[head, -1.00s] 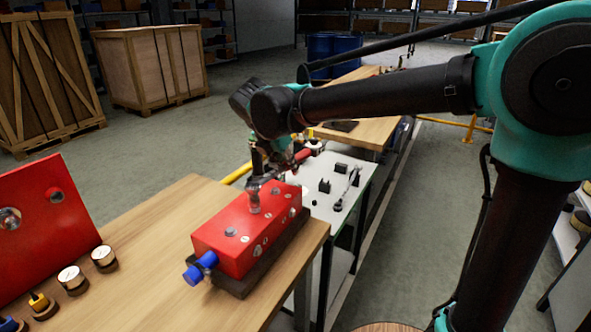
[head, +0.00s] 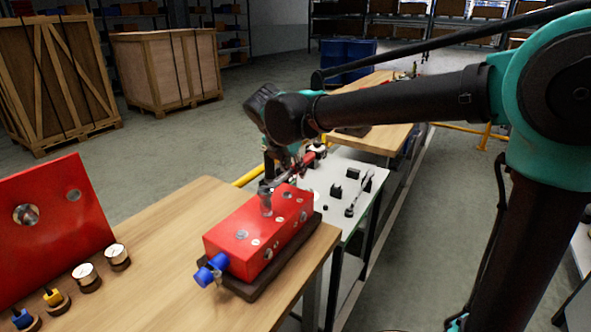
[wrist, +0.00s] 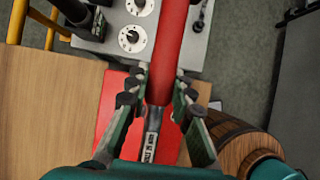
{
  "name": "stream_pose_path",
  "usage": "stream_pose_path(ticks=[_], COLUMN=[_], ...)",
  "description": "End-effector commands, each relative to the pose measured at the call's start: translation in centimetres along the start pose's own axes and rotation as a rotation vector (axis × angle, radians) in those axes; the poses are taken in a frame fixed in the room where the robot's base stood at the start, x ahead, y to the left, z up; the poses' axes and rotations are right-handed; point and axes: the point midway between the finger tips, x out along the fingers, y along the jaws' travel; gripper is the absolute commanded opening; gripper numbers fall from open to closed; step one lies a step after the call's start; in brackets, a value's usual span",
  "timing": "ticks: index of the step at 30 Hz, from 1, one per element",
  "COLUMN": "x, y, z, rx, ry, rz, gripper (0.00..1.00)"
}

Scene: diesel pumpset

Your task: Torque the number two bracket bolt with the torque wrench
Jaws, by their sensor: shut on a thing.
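The torque wrench has a red handle (wrist: 168,50) and a metal shank with printed marks (wrist: 151,140). My gripper (wrist: 158,88) is shut on the red handle, with a finger on each side. In the head view my gripper (head: 290,163) hangs above the far end of the red block (head: 232,238). The wrench's head and socket (head: 266,203) stand upright on the block's top, over a bolt position that they hide. Other bolt heads show on the block, such as one near the front (head: 242,234). I cannot tell which is number two.
The block sits on a dark base on a wooden table (head: 160,235). A light metal table (head: 350,175) with small tools lies beyond. Wooden crates (head: 168,75) stand behind.

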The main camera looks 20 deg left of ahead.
Motion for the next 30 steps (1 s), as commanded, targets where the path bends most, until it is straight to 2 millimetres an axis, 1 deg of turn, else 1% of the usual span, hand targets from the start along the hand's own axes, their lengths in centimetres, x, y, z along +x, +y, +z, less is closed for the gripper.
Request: stream_pose_path(ticks=[14, 30], x=[0.05, 0.91], y=[0.00, 0.00], z=[0.00, -0.49], rx=[0.000, 0.000], ry=[-0.001, -0.001], rz=[0.000, 0.000], gripper=[0.00, 0.00])
